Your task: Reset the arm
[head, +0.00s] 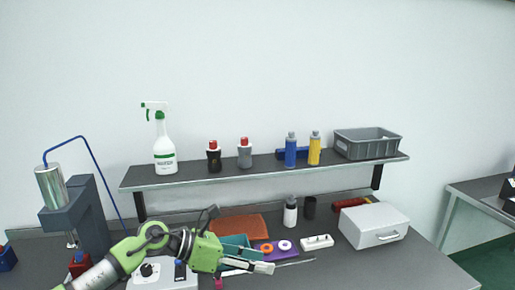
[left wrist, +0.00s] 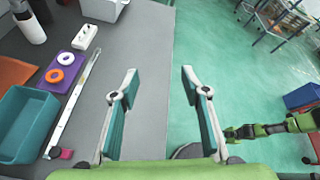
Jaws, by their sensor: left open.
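My left arm comes in from the lower left in the head view, green and grey. Its gripper (head: 268,267) is over the front part of the workbench. In the left wrist view my left gripper (left wrist: 160,78) is open, its two fingers wide apart with nothing between them. One finger is over the grey bench top and the other over the green floor, past the bench edge. A green arm part, likely of my right arm, shows at the right of the left wrist view; I see no right gripper.
A teal bin (left wrist: 25,125), a purple holder (left wrist: 62,72) with two rings and a long metal ruler-like strip (left wrist: 75,105) lie beside the gripper. A white case (head: 374,226) stands right. A shelf (head: 265,172) with bottles runs behind. The bench's right front is clear.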

